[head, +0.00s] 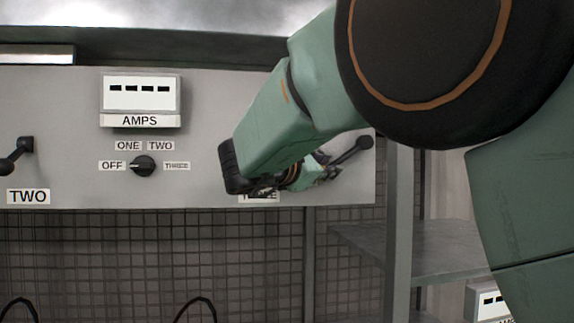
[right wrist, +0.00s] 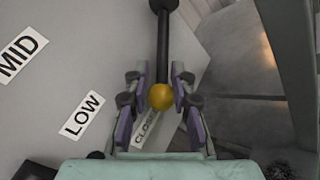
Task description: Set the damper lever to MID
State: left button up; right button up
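The damper lever is a black rod with a yellow ball knob (right wrist: 161,96) in the right wrist view. Its pivot is at the top of that view, and the ball end lies by a partly covered label that seems to read CLOSED (right wrist: 146,128). The LOW label (right wrist: 82,115) and MID label (right wrist: 20,57) are farther left. My right gripper (right wrist: 161,108) is open, with a purple-padded finger on each side of the ball and gaps visible. In the head view, the black lever (head: 350,150) shows at the panel's right, its end hidden by my right gripper (head: 322,172). My left gripper is not in view.
The grey panel (head: 60,110) carries an AMPS meter (head: 140,97), a rotary knob (head: 145,166) and another black lever (head: 18,155) at left. A metal shelf (head: 430,248) and post stand right of the panel. Wire mesh is below. My right arm covers much of the right side.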

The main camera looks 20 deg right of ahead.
jog(key=shift+s+r, duration=0.1)
jog(key=shift+s, duration=0.2)
jog(key=shift+c, duration=1.1)
jog(key=shift+d, duration=0.2)
grip_shut()
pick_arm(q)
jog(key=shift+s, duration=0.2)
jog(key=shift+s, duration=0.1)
pick_arm(e)
jog(key=shift+w, duration=0.1)
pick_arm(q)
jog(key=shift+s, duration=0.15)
pick_arm(e)
jog(key=shift+a, duration=0.1)
